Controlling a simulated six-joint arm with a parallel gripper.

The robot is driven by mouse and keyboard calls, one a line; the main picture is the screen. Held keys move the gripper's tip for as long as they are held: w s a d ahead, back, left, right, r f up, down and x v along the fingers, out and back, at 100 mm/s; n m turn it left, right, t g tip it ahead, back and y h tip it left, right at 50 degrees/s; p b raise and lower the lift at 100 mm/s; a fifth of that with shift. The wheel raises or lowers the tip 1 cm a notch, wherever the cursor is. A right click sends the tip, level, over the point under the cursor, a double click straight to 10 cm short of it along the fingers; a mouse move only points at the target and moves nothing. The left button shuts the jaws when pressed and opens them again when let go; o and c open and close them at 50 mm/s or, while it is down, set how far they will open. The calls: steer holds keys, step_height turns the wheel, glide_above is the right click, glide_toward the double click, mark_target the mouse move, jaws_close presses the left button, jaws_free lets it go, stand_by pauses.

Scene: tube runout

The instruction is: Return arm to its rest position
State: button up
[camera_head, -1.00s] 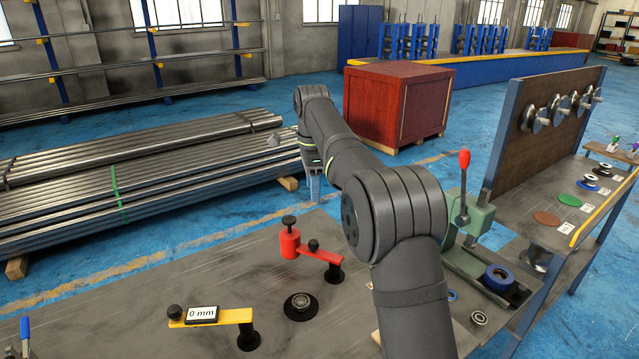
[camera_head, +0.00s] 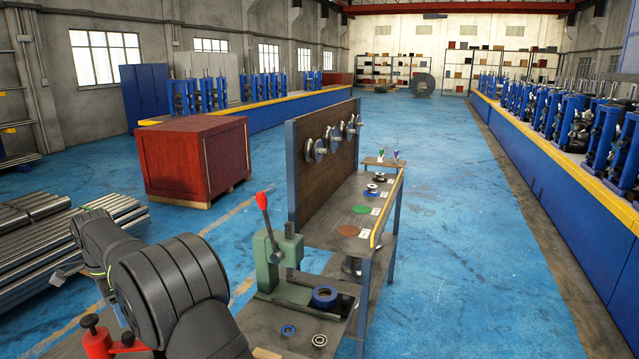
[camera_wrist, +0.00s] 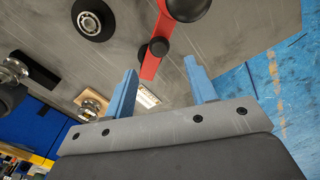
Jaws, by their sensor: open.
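My arm (camera_head: 172,290) reaches out at the lower left of the head view, with its far end over the floor side of the bench. My gripper (camera_wrist: 163,92) shows in the wrist view with two blue fingers spread apart and nothing between them. The fingers are clear of the bench top (camera_wrist: 225,25) behind them. In the head view the gripper's fingers are largely hidden by the arm.
A red clamp (camera_head: 100,340) stands beside my arm, and it shows in the wrist view (camera_wrist: 153,62). A green press (camera_head: 278,260) with a red-knobbed lever, a blue ring (camera_head: 288,330) and a bearing (camera_head: 319,340) lie right of it. A red crate (camera_head: 196,160) and steel tubes (camera_head: 40,245) stand beyond.

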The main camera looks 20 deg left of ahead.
mark_target(127, 334)
step_height(127, 334, down, 7)
steer(key=shift+f, duration=0.15)
